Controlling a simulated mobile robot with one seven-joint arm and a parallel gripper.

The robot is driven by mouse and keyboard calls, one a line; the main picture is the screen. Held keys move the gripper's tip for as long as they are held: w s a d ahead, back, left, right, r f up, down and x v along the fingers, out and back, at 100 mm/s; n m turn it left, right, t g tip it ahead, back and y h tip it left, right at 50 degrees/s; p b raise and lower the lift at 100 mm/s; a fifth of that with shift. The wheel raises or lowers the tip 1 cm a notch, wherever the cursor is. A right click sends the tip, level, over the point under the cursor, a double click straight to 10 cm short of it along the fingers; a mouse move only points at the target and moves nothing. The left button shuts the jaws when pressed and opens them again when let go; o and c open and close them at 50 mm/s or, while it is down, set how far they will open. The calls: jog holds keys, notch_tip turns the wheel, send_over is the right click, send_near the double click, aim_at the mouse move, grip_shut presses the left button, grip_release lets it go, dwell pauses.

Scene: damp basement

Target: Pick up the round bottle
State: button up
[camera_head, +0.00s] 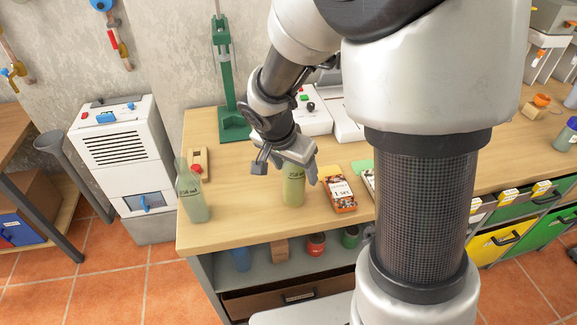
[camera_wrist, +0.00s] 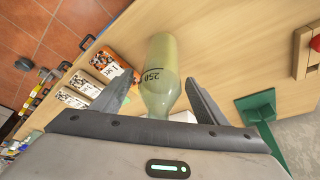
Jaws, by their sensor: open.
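A round yellow-green bottle (camera_head: 293,188) with a 250 ml mark stands upright on the wooden workbench, near its front edge. My gripper (camera_head: 286,169) is above it, pointing down, with its fingers spread to either side of the bottle's top. In the wrist view the bottle (camera_wrist: 160,62) shows between the two open fingers, its narrow neck toward the palm. A gap shows beside each finger, and I cannot tell any contact. A second, paler green bottle (camera_head: 191,196), also marked 250 ml, stands at the bench's left end.
An orange-and-black labelled box (camera_head: 341,195) stands close to the right of the bottle. A green stand (camera_head: 227,85) and a wooden block with a red knob (camera_head: 198,163) are behind. The bench between the two bottles is clear.

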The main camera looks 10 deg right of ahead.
jog(key=shift+r, duration=0.1)
jog(key=c, duration=1.6)
